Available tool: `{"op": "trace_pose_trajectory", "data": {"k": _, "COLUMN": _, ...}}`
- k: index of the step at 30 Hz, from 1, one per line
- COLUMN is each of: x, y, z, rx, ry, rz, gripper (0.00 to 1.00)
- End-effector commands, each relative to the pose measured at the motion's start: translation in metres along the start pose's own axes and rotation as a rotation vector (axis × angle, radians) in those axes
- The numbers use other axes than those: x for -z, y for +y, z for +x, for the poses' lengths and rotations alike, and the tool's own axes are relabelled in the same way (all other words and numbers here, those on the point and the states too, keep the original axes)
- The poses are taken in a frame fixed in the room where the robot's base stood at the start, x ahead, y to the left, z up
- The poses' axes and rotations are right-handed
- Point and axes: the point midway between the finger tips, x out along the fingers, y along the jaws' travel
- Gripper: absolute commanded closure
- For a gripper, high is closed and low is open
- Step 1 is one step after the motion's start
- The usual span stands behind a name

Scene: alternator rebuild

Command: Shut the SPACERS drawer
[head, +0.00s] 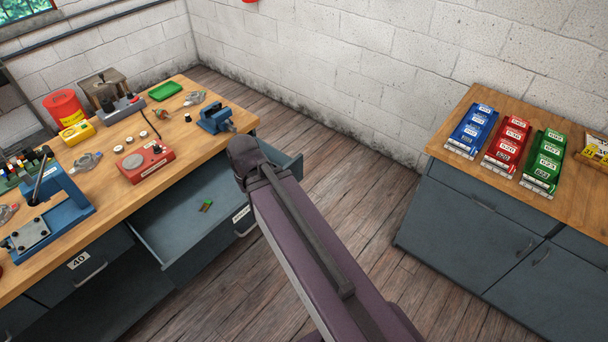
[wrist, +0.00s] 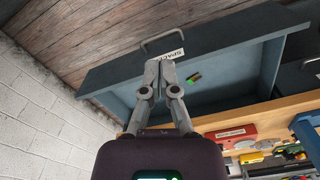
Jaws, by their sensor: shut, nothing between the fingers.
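The SPACERS drawer (head: 180,224) is pulled well out from the wooden workbench. A small green and brass-coloured item lies inside it. In the wrist view the drawer front (wrist: 225,47) appears upside down, with a bar handle and a white label reading "SPAC", the rest hidden by my fingers. My gripper (wrist: 159,78) is shut and empty, its fingertips overlapping the drawer front by the label. I cannot tell whether they touch it. In the head view my arm covers part of the drawer's right side, and the gripper is hidden.
The workbench (head: 133,185) carries a blue vise (head: 214,119), a red device (head: 146,163) and a blue press (head: 50,208). A drawer labelled 40 (head: 80,262) is to the left. A cabinet (head: 470,220) with coloured bins stands right, with bare floor between.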

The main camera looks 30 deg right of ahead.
Motion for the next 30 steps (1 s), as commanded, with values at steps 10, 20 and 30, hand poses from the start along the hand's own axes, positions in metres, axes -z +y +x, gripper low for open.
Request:
{"op": "trace_pose_trajectory", "data": {"k": 10, "x": 0.007, "y": 0.008, "z": 0.023, "rx": 0.059, "ry": 0.018, "rz": 0.03, "gripper": 1.0}}
{"op": "trace_pose_trajectory", "data": {"k": 20, "x": 0.03, "y": 0.03, "z": 0.079, "rx": 0.24, "ry": 0.082, "rz": 0.13, "gripper": 1.0}}
{"op": "trace_pose_trajectory", "data": {"k": 30, "x": 0.058, "y": 0.056, "z": 0.13, "rx": 0.451, "ry": 0.182, "rz": 0.26, "gripper": 1.0}}
